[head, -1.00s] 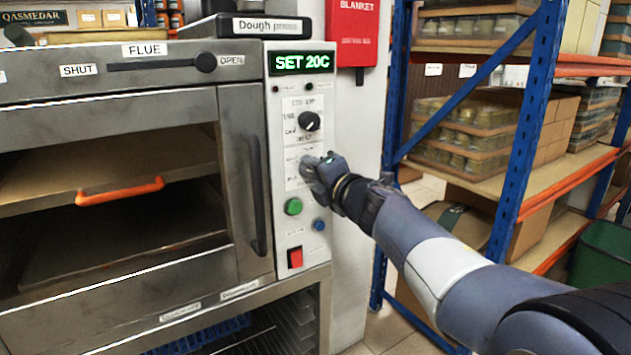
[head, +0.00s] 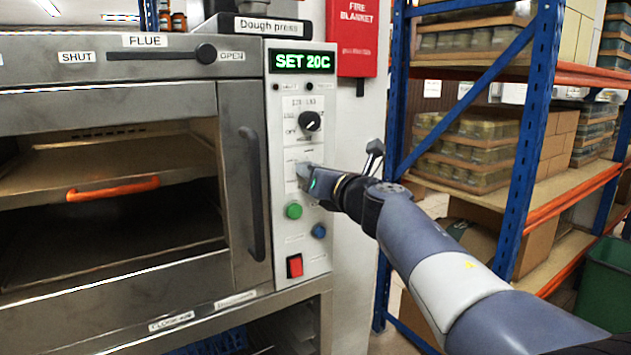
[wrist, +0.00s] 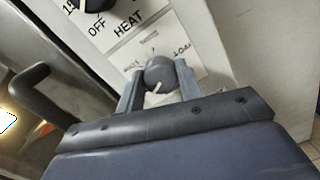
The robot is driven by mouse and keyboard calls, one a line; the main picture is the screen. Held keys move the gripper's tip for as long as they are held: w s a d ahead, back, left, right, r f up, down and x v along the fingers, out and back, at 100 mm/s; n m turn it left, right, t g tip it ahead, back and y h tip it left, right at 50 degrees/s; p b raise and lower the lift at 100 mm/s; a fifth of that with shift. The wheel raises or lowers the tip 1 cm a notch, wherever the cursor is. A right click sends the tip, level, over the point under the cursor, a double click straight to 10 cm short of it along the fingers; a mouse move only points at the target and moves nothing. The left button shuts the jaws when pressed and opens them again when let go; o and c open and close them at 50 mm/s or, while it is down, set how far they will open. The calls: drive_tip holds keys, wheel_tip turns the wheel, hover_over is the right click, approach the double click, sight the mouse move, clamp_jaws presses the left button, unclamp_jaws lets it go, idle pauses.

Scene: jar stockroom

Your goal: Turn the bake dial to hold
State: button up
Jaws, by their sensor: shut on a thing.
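My gripper (head: 304,174) is shut on the lower dial of the oven's control panel (head: 289,235). In the wrist view my gripper (wrist: 160,85) has one finger on each side of this dark round dial (wrist: 161,72). A white pointer mark shows on the dial, toward the gripper's side. A label that seems to read LOAD lies right of the dial in the wrist view. The dial's other labels are hidden or too small to read, so I cannot tell its setting. In the head view my gripper covers most of the dial.
An upper black dial (head: 309,121) has OFF and HEAT labels near it. Below my gripper are a green button (head: 293,210), a blue button (head: 319,230) and a red switch (head: 294,265). The display (head: 301,61) reads SET 20C. A blue-post shelf rack (head: 535,130) stands right of my arm.

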drive_tip(key=shift+f+n+b, duration=0.1)
drive_tip(key=shift+n+b, duration=0.2)
drive_tip(key=shift+n, duration=0.4)
drive_tip(key=o, duration=1)
drive_tip(key=shift+s, duration=0.1)
drive_tip(key=v, duration=1)
drive_tip(key=shift+s+d, duration=0.2)
drive_tip(key=shift+s, duration=0.05)
drive_tip(key=shift+w+a, duration=0.1)
drive_tip(key=x, duration=1)
drive_tip(key=shift+w+a, duration=0.15)
drive_tip(key=shift+w, duration=0.1)
